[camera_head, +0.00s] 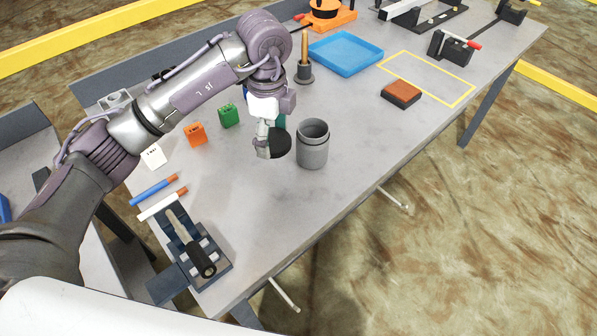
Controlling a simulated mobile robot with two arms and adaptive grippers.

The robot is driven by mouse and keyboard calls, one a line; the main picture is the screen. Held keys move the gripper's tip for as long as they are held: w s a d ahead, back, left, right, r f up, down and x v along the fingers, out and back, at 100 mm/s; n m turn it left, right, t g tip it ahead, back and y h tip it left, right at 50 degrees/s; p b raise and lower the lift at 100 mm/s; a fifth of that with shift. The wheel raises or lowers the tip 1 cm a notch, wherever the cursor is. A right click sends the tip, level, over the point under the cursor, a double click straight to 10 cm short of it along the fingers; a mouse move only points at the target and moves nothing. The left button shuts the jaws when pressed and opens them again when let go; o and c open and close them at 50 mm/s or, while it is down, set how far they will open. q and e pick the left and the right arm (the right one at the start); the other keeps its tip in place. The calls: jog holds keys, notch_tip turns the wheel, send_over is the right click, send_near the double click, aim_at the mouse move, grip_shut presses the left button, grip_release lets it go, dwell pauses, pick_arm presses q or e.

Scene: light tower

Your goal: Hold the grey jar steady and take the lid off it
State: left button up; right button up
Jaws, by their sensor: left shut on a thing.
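The grey jar (313,152) stands upright on the table near its front edge, with its mouth open to view and no lid on it. My left gripper (268,148) is just left of the jar, pointing down, and is shut on a dark round lid (282,146). The lid looks tilted on edge, beside the jar and apart from its mouth. The fingers partly hide the lid. I cannot tell whether the lid touches the table. My right gripper is out of view, and nothing is seen holding the jar.
Orange (195,135), green (228,116) and white (153,157) blocks stand left of the gripper. A blue tray (345,54), a brush-like block (401,93) and a post on a base (304,70) are farther back. A clamp fixture (193,249) lies front left. Table right of the jar is clear.

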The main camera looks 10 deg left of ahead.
aim_at(275, 175)
pick_arm(q)
jog(key=shift+s+a, duration=0.1)
jog(key=shift+f, duration=0.25)
notch_tip(275, 175, down, 9)
jog(key=shift+p, duration=0.65)
jog(key=shift+f, duration=0.35)
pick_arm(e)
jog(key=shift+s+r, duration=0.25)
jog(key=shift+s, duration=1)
pick_arm(q)
jog(key=shift+f, duration=0.2)
jog(key=o, duration=1.2)
jog(key=shift+o, duration=0.2)
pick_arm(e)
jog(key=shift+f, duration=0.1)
